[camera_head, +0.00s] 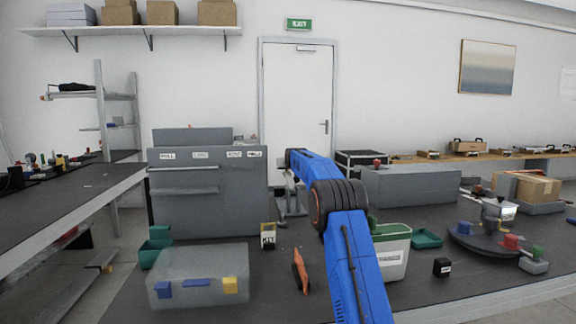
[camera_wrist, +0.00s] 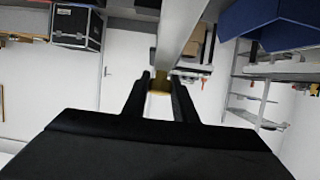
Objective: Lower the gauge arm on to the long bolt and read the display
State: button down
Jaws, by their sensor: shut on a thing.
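My gripper (camera_wrist: 160,100) shows as two black fingers in the wrist view, shut on a small yellow knob-like piece (camera_wrist: 159,84). A long grey bar (camera_wrist: 181,30) runs up from just beyond the fingertips; it may be the gauge arm, but I cannot tell how it joins the yellow piece. In the head view my blue arm reaches to a grey stand (camera_head: 291,207) on the dark bench, and my fingers are hidden there. I cannot make out the long bolt or a gauge display in either view.
A translucent case (camera_head: 197,285) stands front left, with a grey labelled panel (camera_head: 208,205) behind. A yellow-and-black block (camera_head: 268,236) and an orange tool (camera_head: 300,270) lie near my arm. A white-green bin (camera_head: 393,253) and round turntable (camera_head: 480,243) stand right.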

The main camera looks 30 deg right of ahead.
jog(key=shift+w+d+f+g, duration=0.1)
jog(key=shift+w+f+g, duration=0.15)
jog(key=shift+f+g, duration=0.45)
jog(key=shift+f, duration=0.25)
jog(key=c, duration=1.5)
grip_release()
jog(key=shift+r, duration=0.1)
jog(key=shift+r, duration=0.1)
jog(key=shift+s+r, duration=0.25)
jog(key=shift+s, duration=0.2)
jog(key=v, duration=1.6)
jog(key=shift+s+f, duration=0.3)
jog(key=shift+s, duration=0.05)
